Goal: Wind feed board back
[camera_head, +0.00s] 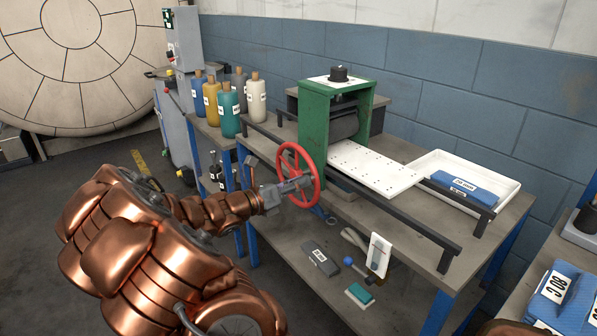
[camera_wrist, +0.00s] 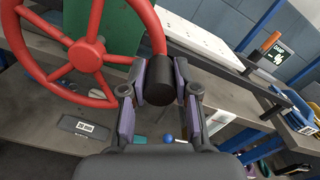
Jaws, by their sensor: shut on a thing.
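The red handwheel (camera_head: 291,147) sits on the front side of the green roller stand (camera_head: 314,128). In the wrist view the handwheel (camera_wrist: 86,55) fills the upper left, with a black cylindrical handle (camera_wrist: 160,82) at its rim. My gripper (camera_wrist: 160,84) is shut on this handle, one purple-padded finger on each side. In the head view my gripper (camera_head: 297,184) reaches the wheel from the left and partly covers it. The white feed board (camera_head: 376,168), dotted with small holes, lies flat from the stand out to the right along dark rails. It also shows in the wrist view (camera_wrist: 205,32).
A white tray (camera_head: 507,172) with a blue folded cloth (camera_head: 466,188) stands at the board's right end. Several bottles (camera_head: 229,112) stand at the left. A dark rail (camera_head: 405,222) runs along the bench front. The lower shelf holds a grey labelled box (camera_head: 320,257).

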